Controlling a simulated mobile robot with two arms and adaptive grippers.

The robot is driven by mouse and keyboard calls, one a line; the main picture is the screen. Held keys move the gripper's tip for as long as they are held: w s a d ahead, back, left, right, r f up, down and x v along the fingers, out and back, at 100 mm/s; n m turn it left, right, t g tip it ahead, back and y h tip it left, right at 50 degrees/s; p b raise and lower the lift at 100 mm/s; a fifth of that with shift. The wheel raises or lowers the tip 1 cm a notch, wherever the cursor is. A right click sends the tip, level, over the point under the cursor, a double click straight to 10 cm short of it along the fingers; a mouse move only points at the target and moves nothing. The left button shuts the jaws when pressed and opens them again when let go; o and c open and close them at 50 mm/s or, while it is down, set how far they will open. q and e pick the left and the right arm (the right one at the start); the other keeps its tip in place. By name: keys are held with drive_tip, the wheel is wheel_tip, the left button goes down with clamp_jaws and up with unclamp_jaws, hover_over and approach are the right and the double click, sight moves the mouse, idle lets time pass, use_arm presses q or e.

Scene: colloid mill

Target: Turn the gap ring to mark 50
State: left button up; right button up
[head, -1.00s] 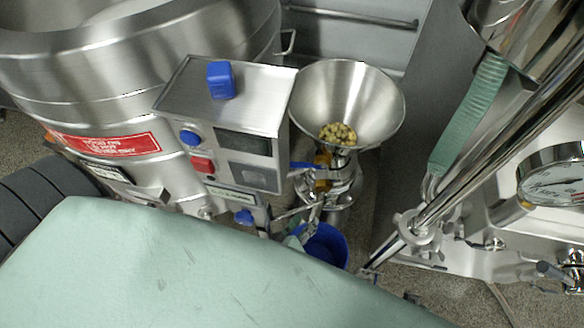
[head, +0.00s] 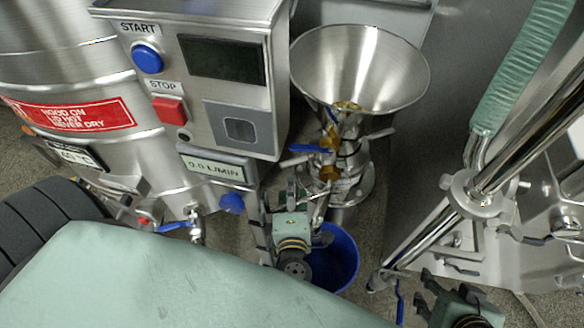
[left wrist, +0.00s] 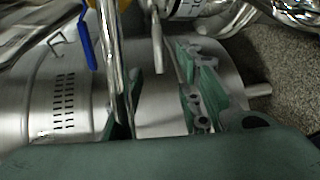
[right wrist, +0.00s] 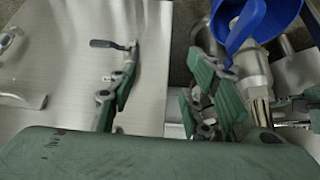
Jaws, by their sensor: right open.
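The colloid mill stands under a steel hopper (head: 360,70). Its gap ring seems to be the metal ring (head: 350,160) with short handles below the hopper; I cannot read any mark. My left gripper (head: 290,198) is below and left of it, apart from the ring in the head view. In the left wrist view its fingers (left wrist: 162,100) stand apart, over a slotted steel cylinder (left wrist: 65,100), with a thin metal handle (left wrist: 157,45) just above the gap. My right gripper (head: 438,290) is open and empty at the lower right; its fingers (right wrist: 165,95) show spread in the right wrist view.
A blue bucket (head: 338,258) stands on the floor below the mill. The control box (head: 215,100) with START and STOP buttons is left of the hopper. A blue lever (head: 305,148) sticks out below the hopper. A chrome pipe (head: 520,140) and steel frame stand at right.

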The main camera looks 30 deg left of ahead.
use_arm(q)
drive_tip(key=b+x, duration=0.1)
drive_tip(key=x, duration=0.9)
drive_tip(key=shift+b, duration=0.35)
use_arm(e)
drive_tip(key=w+a+r+t+y, duration=0.1)
drive_tip(key=w+a+r+t, duration=0.2)
drive_tip(key=w+r+t, duration=0.2)
drive_tip(key=w+r, duration=0.1)
drive_tip(key=w, duration=0.2)
drive_tip(key=shift+r, duration=0.15)
use_arm(q)
drive_tip(key=shift+c, duration=0.5)
clamp_jaws()
